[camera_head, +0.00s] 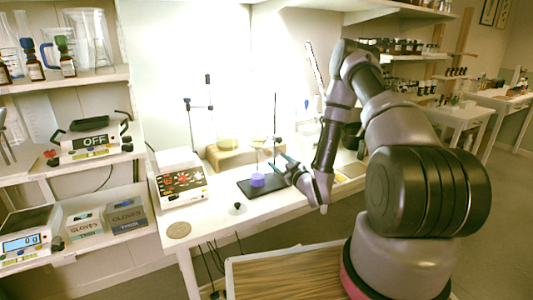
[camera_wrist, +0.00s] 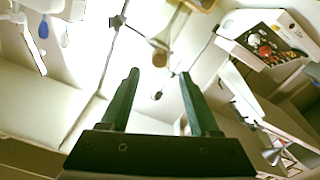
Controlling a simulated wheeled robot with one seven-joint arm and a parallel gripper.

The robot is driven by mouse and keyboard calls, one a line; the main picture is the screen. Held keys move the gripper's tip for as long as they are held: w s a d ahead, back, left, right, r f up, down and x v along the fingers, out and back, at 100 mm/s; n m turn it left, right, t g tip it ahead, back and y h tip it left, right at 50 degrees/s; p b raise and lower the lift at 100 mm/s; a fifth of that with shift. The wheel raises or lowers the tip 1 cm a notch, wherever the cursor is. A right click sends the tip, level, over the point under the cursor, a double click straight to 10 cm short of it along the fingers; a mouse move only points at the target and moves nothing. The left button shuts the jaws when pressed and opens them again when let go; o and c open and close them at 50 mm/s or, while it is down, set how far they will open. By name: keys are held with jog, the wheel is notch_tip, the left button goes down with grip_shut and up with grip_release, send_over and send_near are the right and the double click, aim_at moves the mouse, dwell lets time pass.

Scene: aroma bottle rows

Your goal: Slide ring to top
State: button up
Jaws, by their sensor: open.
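A stand with a dark flat base (camera_head: 245,187) and a thin upright rod (camera_head: 275,115) is on the white table. A small purple-blue piece (camera_head: 257,180) sits low over the base. A ring on the rod is too small and faint to make out surely. In the wrist view the open fingers (camera_wrist: 159,73) point toward thin rods and clamps; I cannot tell whether a finger touches the rod.
A second stand (camera_head: 190,124) with a clamp is at the left, near a wooden block (camera_head: 232,158). A white device with red markings (camera_head: 181,187) and a small black knob (camera_head: 238,207) are on the table's left part. Shelves flank the table.

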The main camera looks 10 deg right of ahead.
aim_at(269, 154)
jog(key=x, duration=0.9)
jog(key=shift+w, duration=0.1)
grip_shut()
dwell(1.1)
